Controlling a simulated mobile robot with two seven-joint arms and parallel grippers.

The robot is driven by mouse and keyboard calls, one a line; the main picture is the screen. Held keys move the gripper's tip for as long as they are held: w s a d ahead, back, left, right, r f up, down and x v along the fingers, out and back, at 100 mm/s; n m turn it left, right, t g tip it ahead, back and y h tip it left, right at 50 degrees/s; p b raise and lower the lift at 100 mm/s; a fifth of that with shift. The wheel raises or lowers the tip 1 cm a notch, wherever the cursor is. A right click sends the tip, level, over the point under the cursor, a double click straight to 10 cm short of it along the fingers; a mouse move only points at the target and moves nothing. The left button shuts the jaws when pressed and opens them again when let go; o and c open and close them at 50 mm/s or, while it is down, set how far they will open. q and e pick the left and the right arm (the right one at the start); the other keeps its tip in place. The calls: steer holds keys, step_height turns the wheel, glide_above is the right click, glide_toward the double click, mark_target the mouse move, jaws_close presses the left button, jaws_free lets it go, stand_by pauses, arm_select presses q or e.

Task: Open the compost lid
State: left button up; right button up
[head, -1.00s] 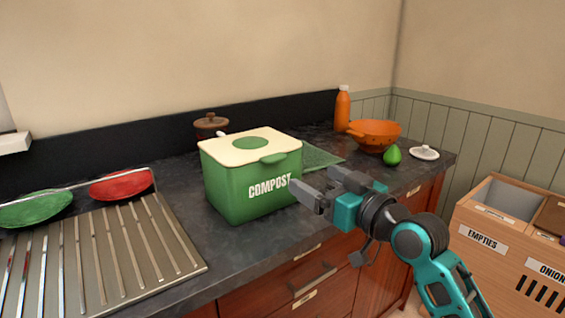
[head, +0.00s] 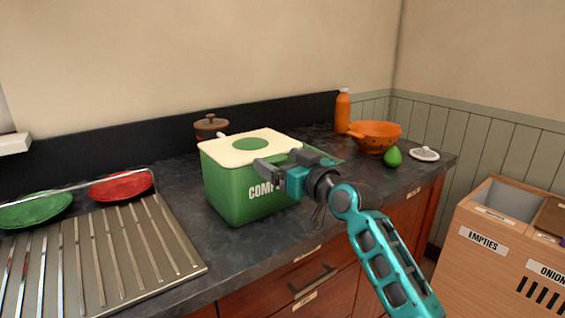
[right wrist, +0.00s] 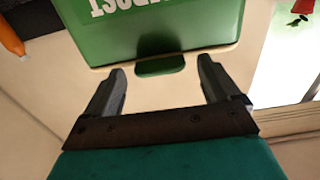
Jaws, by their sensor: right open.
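The green compost bin (head: 228,190) stands upright on the dark counter, left of my right gripper. Its cream lid (head: 222,150), with a green oval on top, is shut. My right gripper (head: 277,160) is open and empty at the lid's front right edge, and it hides the lid's front tab in the head view. In the right wrist view the lid's green tab (right wrist: 160,67) shows between and just beyond the open fingertips; I cannot tell whether they touch it. The bin's front (right wrist: 190,22) appears there with upside-down lettering. My left gripper is not in view.
A metal drying rack (head: 105,250) with a green plate (head: 35,211) and a red plate (head: 122,187) lies at the left. A brown-lidded pot (head: 211,124) stands behind the bin. An orange colander (head: 375,138), orange bottle (head: 343,110) and green pear (head: 392,157) are at the right.

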steer(key=c, duration=1.5)
